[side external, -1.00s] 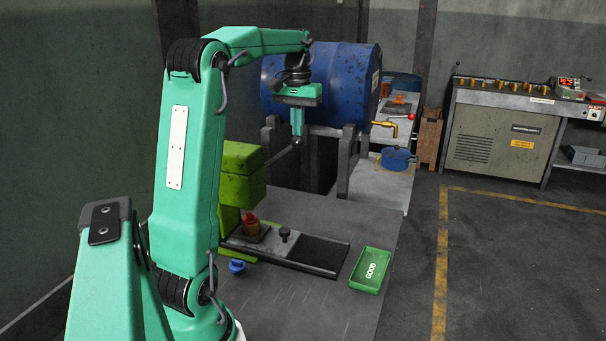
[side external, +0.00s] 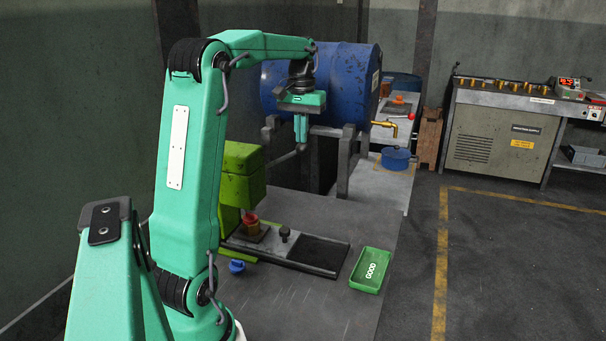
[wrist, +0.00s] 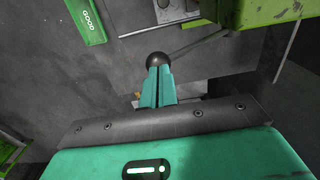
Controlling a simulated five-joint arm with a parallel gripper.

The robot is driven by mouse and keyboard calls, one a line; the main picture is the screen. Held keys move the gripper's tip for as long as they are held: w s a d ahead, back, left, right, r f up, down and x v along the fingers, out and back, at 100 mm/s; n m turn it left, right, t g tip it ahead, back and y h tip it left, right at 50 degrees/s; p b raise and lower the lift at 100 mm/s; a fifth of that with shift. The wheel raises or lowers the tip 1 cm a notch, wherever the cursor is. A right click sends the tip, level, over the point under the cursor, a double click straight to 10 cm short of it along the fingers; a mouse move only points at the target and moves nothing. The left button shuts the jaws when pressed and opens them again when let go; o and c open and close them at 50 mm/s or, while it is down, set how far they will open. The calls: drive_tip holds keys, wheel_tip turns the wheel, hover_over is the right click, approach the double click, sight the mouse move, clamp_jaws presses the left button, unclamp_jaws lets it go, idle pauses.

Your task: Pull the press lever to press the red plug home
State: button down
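The green press (side external: 240,175) stands on the bench at left of centre. Its grey lever (side external: 284,155) sticks out to the right from the press head and ends in a dark ball knob, which shows clearly in the wrist view (wrist: 158,60). My gripper (side external: 301,141) points down at the knob. In the wrist view my gripper's fingers (wrist: 158,72) lie side by side with a thin dark gap, and their tips reach the knob, seemingly touching it. The red plug (side external: 250,216) is upright in a block under the press head; its depth is unclear.
A green GOOD tray (side external: 372,270) lies right of the press rail (side external: 290,253). A small blue piece (side external: 237,266) lies near the front. Bare bench shows in front of the tray.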

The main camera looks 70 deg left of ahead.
sight(308, 147)
drive_tip(key=shift+f, duration=0.2)
drive_tip(key=shift+w+d+f, duration=0.3)
drive_tip(key=shift+w+f, duration=0.05)
drive_tip(key=shift+f, duration=0.5)
drive_tip(key=shift+w+d+f, duration=0.15)
drive_tip(key=shift+f, duration=0.25)
drive_tip(key=shift+w+d+f, duration=0.1)
drive_tip(key=shift+f, duration=0.45)
drive_tip(key=shift+w+d+f, duration=0.15)
drive_tip(key=shift+d+f, duration=0.05)
drive_tip(key=shift+f, duration=0.55)
idle(0.3)
